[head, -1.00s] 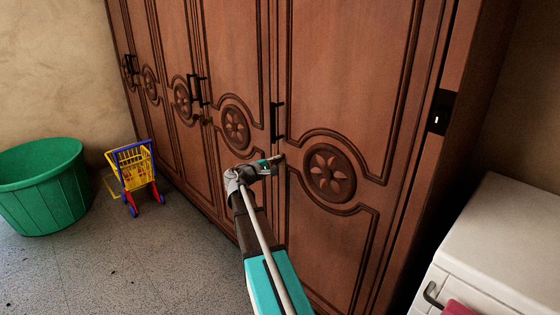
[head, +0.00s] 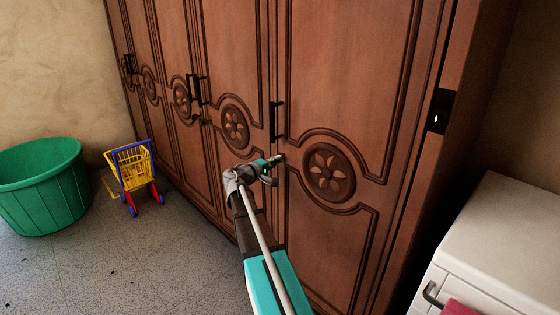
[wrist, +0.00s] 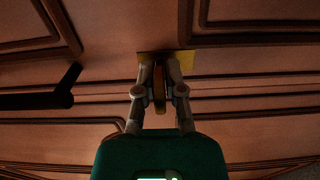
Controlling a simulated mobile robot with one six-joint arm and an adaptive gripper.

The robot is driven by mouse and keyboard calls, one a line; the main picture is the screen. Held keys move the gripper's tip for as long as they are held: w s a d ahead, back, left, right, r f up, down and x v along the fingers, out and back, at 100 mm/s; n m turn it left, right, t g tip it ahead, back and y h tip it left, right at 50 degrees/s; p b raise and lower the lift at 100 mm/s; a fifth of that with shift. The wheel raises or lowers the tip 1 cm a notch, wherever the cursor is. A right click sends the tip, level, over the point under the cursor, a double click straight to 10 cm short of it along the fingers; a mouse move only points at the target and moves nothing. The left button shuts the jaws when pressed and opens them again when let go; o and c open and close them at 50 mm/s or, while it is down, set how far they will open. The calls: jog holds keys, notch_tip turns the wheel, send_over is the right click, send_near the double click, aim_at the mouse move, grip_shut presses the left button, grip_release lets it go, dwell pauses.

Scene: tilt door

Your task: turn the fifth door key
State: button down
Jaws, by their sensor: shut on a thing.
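The fifth door (head: 345,75) is the rightmost wardrobe door, with a carved flower disc and a black handle (head: 276,120) at its left edge. The door looks closed. My gripper (head: 279,160) is at the door's left edge, below that handle. In the wrist view my gripper (wrist: 159,85) has both fingers shut on the key (wrist: 159,92), a narrow brownish piece seen between them. A brass plate (wrist: 184,64) lies behind the fingertips on the door face. The key's far end is hidden by the fingers, and its exact angle is hard to tell.
The black handle also shows at left in the wrist view (wrist: 40,100), close beside my gripper. A white appliance (head: 500,245) stands at the lower right. A toy cart (head: 133,172) and a green tub (head: 42,185) stand on the left. The floor between is clear.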

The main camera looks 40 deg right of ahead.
jog(key=shift+w+a, duration=0.1)
jog(key=c, duration=0.8)
grip_release()
jog(key=shift+o, duration=0.2)
jog(key=s+a, duration=0.1)
jog(key=a, duration=1.1)
jog(key=shift+s+f, duration=0.1)
